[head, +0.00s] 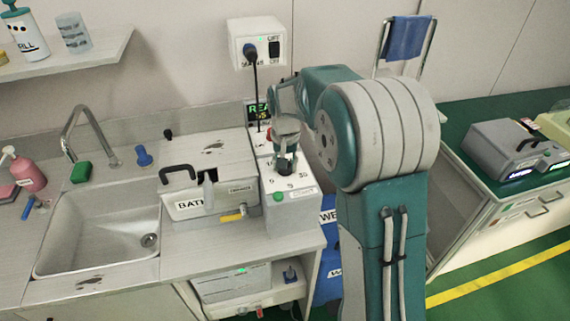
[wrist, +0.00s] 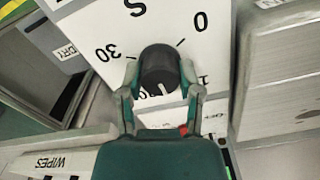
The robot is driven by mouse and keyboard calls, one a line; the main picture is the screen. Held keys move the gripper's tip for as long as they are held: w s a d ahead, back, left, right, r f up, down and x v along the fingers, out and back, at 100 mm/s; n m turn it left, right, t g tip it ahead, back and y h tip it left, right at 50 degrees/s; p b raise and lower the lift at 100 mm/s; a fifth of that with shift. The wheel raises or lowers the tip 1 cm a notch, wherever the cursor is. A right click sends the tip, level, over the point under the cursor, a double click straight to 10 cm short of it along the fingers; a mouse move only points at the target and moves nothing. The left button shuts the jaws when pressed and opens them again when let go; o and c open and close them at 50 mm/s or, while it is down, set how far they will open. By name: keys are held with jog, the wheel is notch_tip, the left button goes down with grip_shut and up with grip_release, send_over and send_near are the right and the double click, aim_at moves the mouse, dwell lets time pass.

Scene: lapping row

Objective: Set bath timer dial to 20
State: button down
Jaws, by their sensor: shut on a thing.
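The bath timer dial (wrist: 158,66) is a dark round knob on a white face in the wrist view. My gripper (wrist: 160,76) is shut on it, one finger on each side. A short white line on the knob points down in the picture, toward my palm. The marks 0 and 30 show on the face; the numbers on the palm side are partly covered by my fingers. In the head view my gripper (head: 285,158) reaches down onto the top of the timer box (head: 291,213), and the knob is mostly hidden there.
The bath unit (head: 205,207) with a black handle stands left of the timer box, beside a sink (head: 95,240). A wall socket box (head: 257,44) with a hanging cord is behind. A grey device (head: 520,150) sits on the green counter at right.

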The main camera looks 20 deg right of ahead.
jog(key=m, duration=0.4)
jog(key=shift+w+r, duration=0.15)
jog(key=shift+m, duration=2)
jog(key=shift+c, duration=1.3)
grip_release()
